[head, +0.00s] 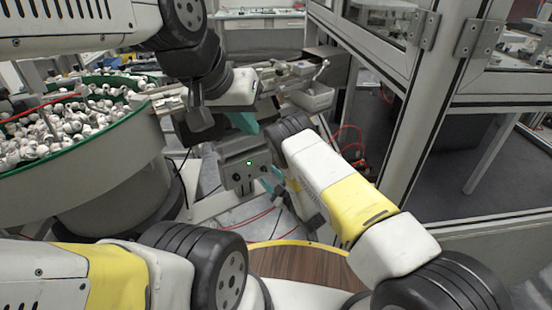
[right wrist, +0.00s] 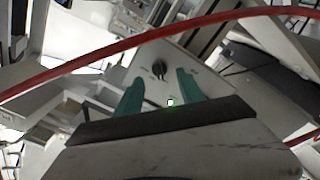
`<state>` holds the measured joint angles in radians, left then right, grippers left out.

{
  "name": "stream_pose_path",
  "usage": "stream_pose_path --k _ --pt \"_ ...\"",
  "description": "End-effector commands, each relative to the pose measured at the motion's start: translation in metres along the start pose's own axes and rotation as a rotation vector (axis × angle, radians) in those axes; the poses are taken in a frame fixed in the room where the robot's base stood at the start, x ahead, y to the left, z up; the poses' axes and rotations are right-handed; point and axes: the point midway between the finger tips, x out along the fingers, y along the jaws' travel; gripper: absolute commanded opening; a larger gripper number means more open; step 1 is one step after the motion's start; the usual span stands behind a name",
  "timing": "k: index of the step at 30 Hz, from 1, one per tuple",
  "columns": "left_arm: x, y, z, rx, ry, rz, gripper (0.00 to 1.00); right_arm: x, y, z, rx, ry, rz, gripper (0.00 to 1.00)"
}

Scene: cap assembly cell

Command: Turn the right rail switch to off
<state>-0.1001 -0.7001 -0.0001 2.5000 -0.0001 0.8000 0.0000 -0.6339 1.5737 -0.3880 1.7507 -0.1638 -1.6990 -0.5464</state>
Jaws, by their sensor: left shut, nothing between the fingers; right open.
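The switch is a small black knob (right wrist: 160,68) on a grey control box, seen in the right wrist view. Small marks flank it but are too small to read. My right gripper (right wrist: 159,80) is open, its two teal fingers on either side of the knob in the picture; I cannot tell whether they touch it. The grey control box (head: 236,178) shows in the head view with a lit green lamp (head: 249,162). My left gripper (head: 243,122) is shut and empty, above the box.
A round feeder bowl (head: 100,160) with a green rim and many white caps stands at left. A glass-walled frame (head: 415,110) stands at right. A red cable (right wrist: 120,58) crosses the right wrist view. A grey bin (head: 313,97) sits behind.

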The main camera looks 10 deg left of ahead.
Motion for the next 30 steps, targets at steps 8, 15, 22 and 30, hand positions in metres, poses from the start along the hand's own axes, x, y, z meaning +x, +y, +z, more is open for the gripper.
stream_pose_path --k 8,15,22,30 --pt "0.0 0.0 0.0 0.0 0.0 0.0 0.0 0.026 0.0 0.0 0.001 -0.001 0.0 0.46" --pt "0.0 0.0 0.0 0.0 0.0 0.0 0.0 0.027 0.0 0.0 0.001 -0.002 0.0 0.46" --pt "0.0 0.0 0.0 0.0 0.0 0.0 0.0 0.027 0.0 0.0 0.001 -0.002 0.0 0.04" --pt "0.0 0.0 0.0 0.0 0.0 0.0 0.0 0.027 0.0 0.0 0.011 -0.001 0.0 0.0"
